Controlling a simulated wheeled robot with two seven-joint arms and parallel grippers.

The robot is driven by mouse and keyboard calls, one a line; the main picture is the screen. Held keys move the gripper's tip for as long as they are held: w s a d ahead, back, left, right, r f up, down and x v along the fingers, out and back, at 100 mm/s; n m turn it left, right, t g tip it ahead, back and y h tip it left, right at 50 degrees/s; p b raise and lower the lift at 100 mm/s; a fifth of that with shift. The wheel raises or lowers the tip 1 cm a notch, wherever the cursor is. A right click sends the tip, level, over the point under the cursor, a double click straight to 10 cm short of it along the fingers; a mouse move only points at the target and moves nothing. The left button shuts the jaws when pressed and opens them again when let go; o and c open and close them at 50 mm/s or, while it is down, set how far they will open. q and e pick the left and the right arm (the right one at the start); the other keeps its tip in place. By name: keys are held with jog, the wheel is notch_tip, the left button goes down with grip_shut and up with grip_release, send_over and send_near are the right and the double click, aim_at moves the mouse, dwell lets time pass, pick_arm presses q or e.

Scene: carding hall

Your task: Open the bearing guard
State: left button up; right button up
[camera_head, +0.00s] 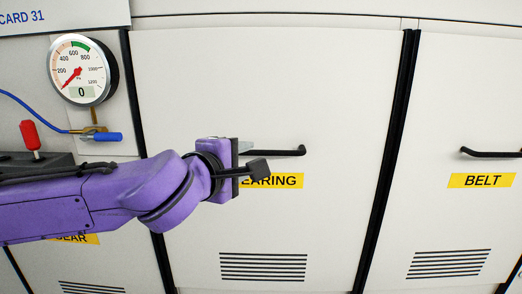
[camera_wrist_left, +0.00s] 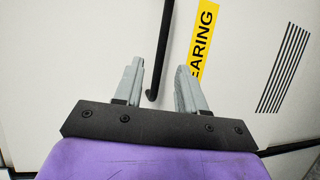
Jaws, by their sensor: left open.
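The bearing guard (camera_head: 270,90) is a pale, closed panel with a yellow label (camera_head: 284,181), partly hidden by my gripper and reading "EARING". Its black bar handle (camera_head: 285,152) lies level above the label. In the left wrist view the handle (camera_wrist_left: 166,45) runs down from the top edge. My left gripper (camera_head: 254,156) is in front of the handle's left end, open. In the left wrist view, the handle's end appears between the two grey fingers of the gripper (camera_wrist_left: 159,66). I cannot tell whether they touch it. My right gripper is out of view.
To the right is the belt guard (camera_head: 455,100) with its own handle (camera_head: 490,153). At the left are a round gauge (camera_head: 80,70) reading 0, a blue-handled valve (camera_head: 100,136) and a red-knobbed lever (camera_head: 30,136). A vent (camera_head: 263,267) sits low on the bearing guard.

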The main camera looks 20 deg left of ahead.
aim_at(261, 154)
pick_arm(q)
jog(key=p+x, duration=0.1)
jog(key=x, duration=0.8)
grip_shut()
jog(key=shift+f, duration=0.15)
